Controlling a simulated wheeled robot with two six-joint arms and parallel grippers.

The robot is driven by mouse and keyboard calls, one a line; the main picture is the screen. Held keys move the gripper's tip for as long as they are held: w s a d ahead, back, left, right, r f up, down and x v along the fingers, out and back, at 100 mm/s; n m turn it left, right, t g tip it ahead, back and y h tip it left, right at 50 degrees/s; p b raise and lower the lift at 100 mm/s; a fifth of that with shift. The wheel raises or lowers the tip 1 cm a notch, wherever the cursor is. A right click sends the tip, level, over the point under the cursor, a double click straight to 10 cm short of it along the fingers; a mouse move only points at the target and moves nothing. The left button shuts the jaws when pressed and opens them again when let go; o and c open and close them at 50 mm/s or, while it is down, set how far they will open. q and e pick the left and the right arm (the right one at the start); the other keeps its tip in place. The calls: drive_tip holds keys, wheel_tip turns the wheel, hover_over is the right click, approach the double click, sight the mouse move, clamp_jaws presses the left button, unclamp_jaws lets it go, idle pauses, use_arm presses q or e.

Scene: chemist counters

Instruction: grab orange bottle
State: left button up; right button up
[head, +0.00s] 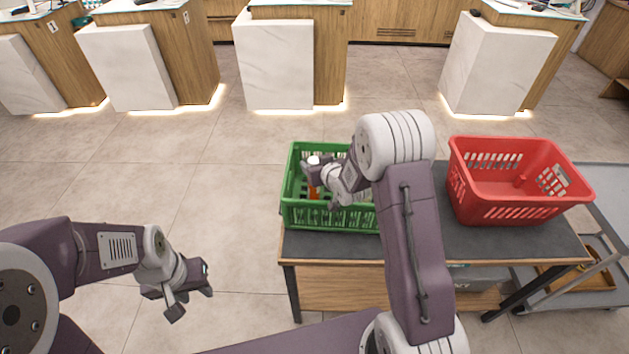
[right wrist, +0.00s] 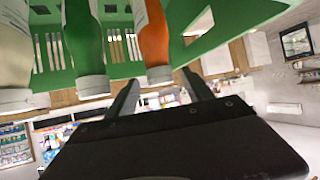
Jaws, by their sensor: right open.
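The orange bottle (head: 314,191) with a white cap stands in the green basket (head: 290,211), partly hidden by my right gripper (head: 318,175). In the right wrist view, which is upside down, the orange bottle (right wrist: 154,42) has its cap between the two fingers of my open right gripper (right wrist: 160,82). I cannot tell whether the fingers touch it. My left gripper (head: 191,300) is open and empty, over the floor left of the table.
A green bottle (right wrist: 84,42) and a white bottle (right wrist: 14,48) stand beside the orange one. A red basket (head: 515,192) sits on the same dark table (head: 480,252), right of my arm. A grey cart (head: 604,190) stands at right. White counters (head: 276,65) line the back.

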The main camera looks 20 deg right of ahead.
drive_tip(key=shift+x, duration=1.25)
drive_tip(key=shift+s+r, duration=0.1)
drive_tip(key=shift+s, duration=0.1)
drive_tip(key=c, duration=0.4)
clamp_jaws()
